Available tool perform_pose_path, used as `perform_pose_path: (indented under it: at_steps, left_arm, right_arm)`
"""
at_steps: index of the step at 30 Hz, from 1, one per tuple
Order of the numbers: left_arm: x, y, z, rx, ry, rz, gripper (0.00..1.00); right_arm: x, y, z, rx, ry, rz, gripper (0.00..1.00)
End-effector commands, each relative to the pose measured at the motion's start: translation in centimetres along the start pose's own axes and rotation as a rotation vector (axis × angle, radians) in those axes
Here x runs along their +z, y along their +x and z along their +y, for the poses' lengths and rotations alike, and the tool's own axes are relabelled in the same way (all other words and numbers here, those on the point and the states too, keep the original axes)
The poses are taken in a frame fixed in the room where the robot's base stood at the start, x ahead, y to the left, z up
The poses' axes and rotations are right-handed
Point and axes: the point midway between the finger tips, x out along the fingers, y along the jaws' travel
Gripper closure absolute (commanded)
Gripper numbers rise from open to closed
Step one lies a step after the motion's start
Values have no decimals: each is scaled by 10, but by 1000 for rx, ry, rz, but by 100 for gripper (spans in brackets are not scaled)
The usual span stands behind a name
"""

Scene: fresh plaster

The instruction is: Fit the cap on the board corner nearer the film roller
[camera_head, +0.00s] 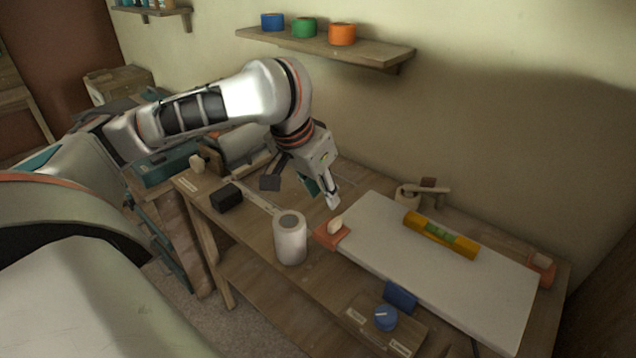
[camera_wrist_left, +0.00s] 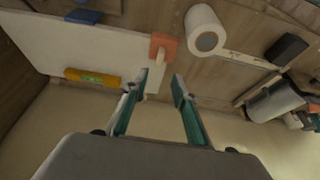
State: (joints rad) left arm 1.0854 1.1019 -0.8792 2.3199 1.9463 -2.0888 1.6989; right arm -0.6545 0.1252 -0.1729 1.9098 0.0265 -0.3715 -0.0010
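The white board (camera_head: 400,255) lies on the wooden bench, with orange pieces at two of its corners. The orange cap (camera_head: 328,238) with a cream tab (camera_head: 336,226) is at the left corner, near a white roll. It also shows in the wrist view (camera_wrist_left: 163,43); I cannot tell how fully it is seated. The other orange piece (camera_head: 542,266) is at the right end. My left gripper (camera_head: 331,198) is just behind and above the left corner. In the wrist view its fingers (camera_wrist_left: 160,82) are open, with the cream tab showing between them near the left fingertip. My right gripper is not in view.
The white roll (camera_head: 290,240) stands left of the cap. A grey roller (camera_head: 242,145) and black block (camera_head: 226,197) are further left. A yellow level (camera_head: 440,236) lies on the board. A blue block (camera_head: 400,295) and blue knob (camera_head: 386,318) are in front.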

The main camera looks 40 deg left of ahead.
Motion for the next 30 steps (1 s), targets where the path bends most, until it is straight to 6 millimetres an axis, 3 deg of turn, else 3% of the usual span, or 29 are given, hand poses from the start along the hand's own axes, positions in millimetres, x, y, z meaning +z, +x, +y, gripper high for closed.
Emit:
perform_pose_path:
  at_steps: [9, 30]
  left_arm:
    - [0, -27, 0, -1, -1, 1, 73]
    - [0, -29, 0, 0, 0, 0, 73]
  right_arm:
    - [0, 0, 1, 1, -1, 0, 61]
    - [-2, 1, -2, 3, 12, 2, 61]
